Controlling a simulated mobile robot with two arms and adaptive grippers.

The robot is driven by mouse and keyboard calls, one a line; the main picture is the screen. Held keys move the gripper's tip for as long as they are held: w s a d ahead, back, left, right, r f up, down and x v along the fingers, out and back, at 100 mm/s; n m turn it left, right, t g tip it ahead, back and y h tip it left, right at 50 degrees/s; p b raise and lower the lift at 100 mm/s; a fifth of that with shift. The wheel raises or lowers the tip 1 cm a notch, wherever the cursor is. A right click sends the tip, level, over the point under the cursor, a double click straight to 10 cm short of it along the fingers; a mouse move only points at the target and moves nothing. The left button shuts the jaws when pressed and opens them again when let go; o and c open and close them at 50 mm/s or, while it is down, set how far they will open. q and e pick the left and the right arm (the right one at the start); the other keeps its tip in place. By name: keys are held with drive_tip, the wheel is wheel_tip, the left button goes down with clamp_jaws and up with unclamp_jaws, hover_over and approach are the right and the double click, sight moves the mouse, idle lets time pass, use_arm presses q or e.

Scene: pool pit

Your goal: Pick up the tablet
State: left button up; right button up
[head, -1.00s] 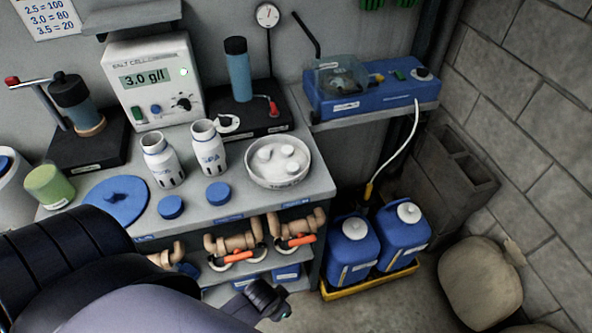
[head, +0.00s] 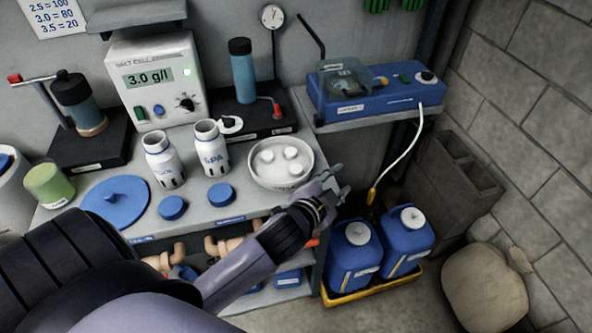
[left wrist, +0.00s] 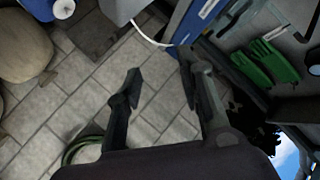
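Three white round tablets lie in a pale bowl (head: 256,176) at the right end of the grey bench; one tablet (head: 267,156) is at the left, one (head: 291,153) at the back right, one (head: 296,169) at the front right. My left gripper (head: 335,179) is just right of the bowl, beyond the bench edge, apart from the tablets. Its fingers stand apart and empty in the left wrist view (left wrist: 160,78), with floor tiles between them. The bowl does not show there. My right gripper is not in view.
Two open white bottles (head: 163,162) (head: 211,148) and blue caps (head: 172,207) stand left of the bowl. A blue device (head: 375,92) sits on a shelf behind the gripper. Blue jugs (head: 353,258) stand in a yellow tray (head: 345,299) below. A white hose (head: 405,150) hangs at the right.

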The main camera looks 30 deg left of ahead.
use_arm(q)
drive_tip(key=w+d+r+m+t+h, duration=0.2)
drive_tip(key=w+r+m+t, duration=0.1)
drive_tip(key=r, duration=0.3)
drive_tip(key=w+d+r+m+t+h, duration=0.2)
drive_tip(key=w+d+r+m, duration=0.15)
drive_tip(key=r, duration=0.25)
drive_tip(key=s+d+r+m+g+h, duration=0.25)
drive_tip(key=d+r+m+h, duration=0.35)
drive_tip(key=m, duration=0.4)
drive_tip(key=s+d+r+m+g+h, duration=0.1)
drive_tip(key=d+r+m+g+h, duration=0.3)
drive_tip(key=m+h, duration=0.5)
drive_tip(key=m+g+y, duration=1.3)
drive_tip(key=m+y, duration=0.5)
drive_tip(key=y, duration=0.1)
approach(296, 168)
wheel_tip(296, 168, down, 3)
drive_tip(key=p, duration=0.3)
drive_tip(key=shift+s+f+t, duration=0.15)
drive_tip(key=shift+t, duration=0.1)
drive_tip(key=shift+s+f+p, duration=0.1)
drive_tip(key=shift+f+p, duration=0.3)
drive_tip(key=shift+f, duration=0.15)
wheel_tip(296, 168, down, 4)
drive_tip(key=shift+r+p, duration=0.2)
drive_tip(key=shift+p, duration=0.55)
drive_tip(key=shift+a+f, duration=0.1)
drive_tip(key=shift+f, duration=0.25)
